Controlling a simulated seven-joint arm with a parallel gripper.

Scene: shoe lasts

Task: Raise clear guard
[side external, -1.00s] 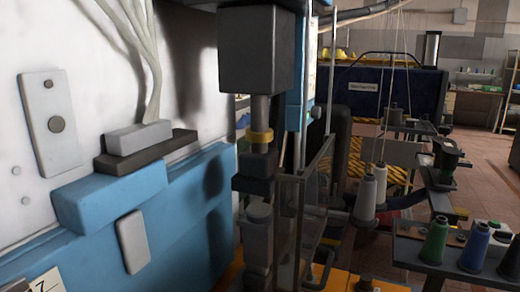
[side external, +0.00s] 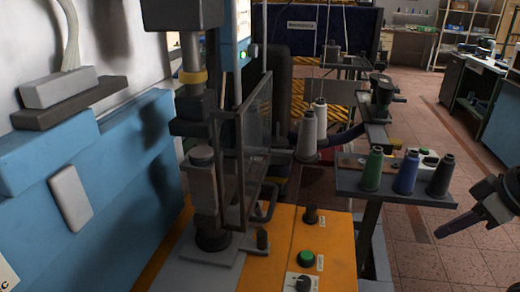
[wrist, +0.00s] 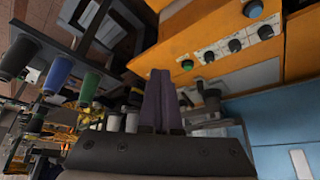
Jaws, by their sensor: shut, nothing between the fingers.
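The clear guard (side external: 258,125) is a see-through panel in a dark metal frame, standing upright beside the press ram (side external: 192,85) and the lower grey post (side external: 202,185). A curved dark handle (side external: 268,203) shows by its lower right side. My gripper (side external: 440,234) enters at the right edge of the side view, well apart from the guard, with the spool shelf between. In the wrist view my gripper's fingers (wrist: 163,82) are together and hold nothing. I cannot pick out the guard clearly in the wrist view.
Green, blue and black spools stand on a grey shelf (side external: 350,184) right of the guard. White cones (side external: 308,130) stand behind it. The orange machine bed (side external: 335,235) carries a green button (side external: 306,258) and a black knob (side external: 303,284). Open tiled floor lies right.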

